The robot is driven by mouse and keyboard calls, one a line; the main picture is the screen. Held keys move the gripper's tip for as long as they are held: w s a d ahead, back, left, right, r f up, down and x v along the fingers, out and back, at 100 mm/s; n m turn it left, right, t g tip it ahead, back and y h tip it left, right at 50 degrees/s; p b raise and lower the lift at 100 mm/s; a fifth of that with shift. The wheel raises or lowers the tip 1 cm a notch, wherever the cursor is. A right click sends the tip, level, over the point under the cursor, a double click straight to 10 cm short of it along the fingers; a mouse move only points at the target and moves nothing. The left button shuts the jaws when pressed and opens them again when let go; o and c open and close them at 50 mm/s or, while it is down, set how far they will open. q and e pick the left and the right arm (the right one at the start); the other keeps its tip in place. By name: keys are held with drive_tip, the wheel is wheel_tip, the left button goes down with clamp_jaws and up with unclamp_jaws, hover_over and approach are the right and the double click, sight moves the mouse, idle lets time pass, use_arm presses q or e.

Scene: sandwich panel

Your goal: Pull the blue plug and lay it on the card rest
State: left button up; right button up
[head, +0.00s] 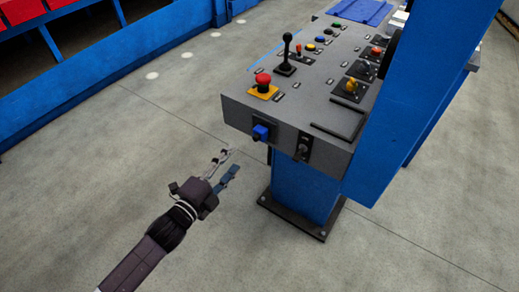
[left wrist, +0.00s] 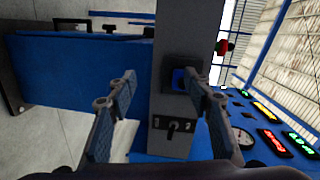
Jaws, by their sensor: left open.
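The blue plug (head: 261,132) sits in a dark socket on the front face of the grey control panel (head: 240,113). In the left wrist view the plug (left wrist: 179,79) shows ahead, partly behind the right-hand finger. My left gripper (head: 228,163) is open and empty, in front of and a little below the plug, apart from it. In the left wrist view the fingers of my left gripper (left wrist: 160,80) stand wide apart. A black-edged flat area (head: 338,124) on the panel top may be the card rest; I cannot tell for sure. My right gripper is not in view.
A black plate with a switch (head: 303,147) is right of the plug. A red emergency button (head: 263,80) and a black lever (head: 286,52) stand on top. A blue post (head: 305,190) supports the panel. The floor at left is clear.

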sight(255, 140)
use_arm(q)
drive_tip(key=d+r, duration=0.1)
drive_tip(key=r+m+h, duration=0.1)
drive_tip(key=s+d+r+m+b, duration=0.1)
drive_tip(key=shift+d+r+h, duration=0.3)
drive_tip(key=shift+d+r, duration=0.05)
drive_tip(key=shift+r, duration=0.05)
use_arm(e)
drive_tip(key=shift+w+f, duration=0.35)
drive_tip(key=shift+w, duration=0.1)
use_arm(q)
drive_tip(key=b+x, duration=0.2)
drive_tip(key=x, duration=0.5)
drive_tip(key=shift+w+d, duration=0.15)
drive_tip(key=shift+w, duration=0.15)
drive_tip(key=shift+w+d, duration=0.35)
drive_tip(key=shift+w, duration=0.15)
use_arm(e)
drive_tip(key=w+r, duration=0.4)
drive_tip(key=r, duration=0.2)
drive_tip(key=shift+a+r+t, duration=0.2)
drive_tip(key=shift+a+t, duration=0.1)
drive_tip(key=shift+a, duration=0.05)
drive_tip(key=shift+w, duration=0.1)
